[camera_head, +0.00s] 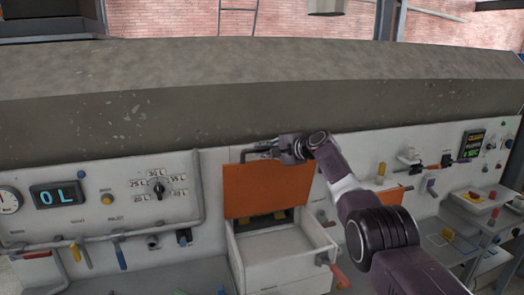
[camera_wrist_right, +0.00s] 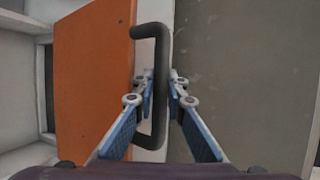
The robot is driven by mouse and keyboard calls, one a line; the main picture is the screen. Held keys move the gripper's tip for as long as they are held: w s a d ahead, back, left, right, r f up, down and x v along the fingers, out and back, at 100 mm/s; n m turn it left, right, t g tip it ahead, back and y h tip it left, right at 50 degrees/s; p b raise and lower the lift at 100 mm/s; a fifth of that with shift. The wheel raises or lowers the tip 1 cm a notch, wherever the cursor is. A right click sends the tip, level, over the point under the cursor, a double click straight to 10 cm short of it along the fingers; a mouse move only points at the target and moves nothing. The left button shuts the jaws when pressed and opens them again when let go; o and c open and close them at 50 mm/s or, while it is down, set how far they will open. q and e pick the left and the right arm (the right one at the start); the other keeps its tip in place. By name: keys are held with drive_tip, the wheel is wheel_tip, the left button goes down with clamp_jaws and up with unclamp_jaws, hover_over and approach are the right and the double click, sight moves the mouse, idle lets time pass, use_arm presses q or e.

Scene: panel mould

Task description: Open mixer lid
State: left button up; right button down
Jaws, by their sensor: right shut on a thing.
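The mixer lid (camera_head: 265,192) is an orange panel standing raised against the white wall, above a white open-topped box (camera_head: 290,268). In the right wrist view the lid (camera_wrist_right: 95,80) fills the left side. A dark bar handle (camera_wrist_right: 140,38) sits at the lid's edge. My right gripper (camera_head: 276,151) is at the lid's top edge. In the right wrist view its two blue-grey fingers (camera_wrist_right: 162,80) are on both sides of the handle, shut on it. My left gripper is not in view.
A dial and a display reading 0L (camera_head: 57,194) are on the wall at left. A red-handled lever (camera_head: 338,274) is at the box's right side. A concrete ledge (camera_head: 260,80) runs above. Small stepped shelves (camera_head: 480,205) stand at right.

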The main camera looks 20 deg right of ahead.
drive_tip(key=c, duration=1.9)
unclamp_jaws()
drive_tip(key=shift+c, duration=0.2)
drive_tip(key=shift+s+d, duration=0.1)
drive_tip(key=shift+d, duration=0.05)
drive_tip(key=shift+s+d+r, duration=0.2)
drive_tip(key=shift+s+d, duration=0.1)
drive_tip(key=shift+v, duration=1.2)
drive_tip(key=v, duration=0.8)
drive_tip(key=shift+s, duration=0.3)
drive_tip(key=shift+a+r, duration=0.1)
drive_tip(key=shift+a, duration=0.1)
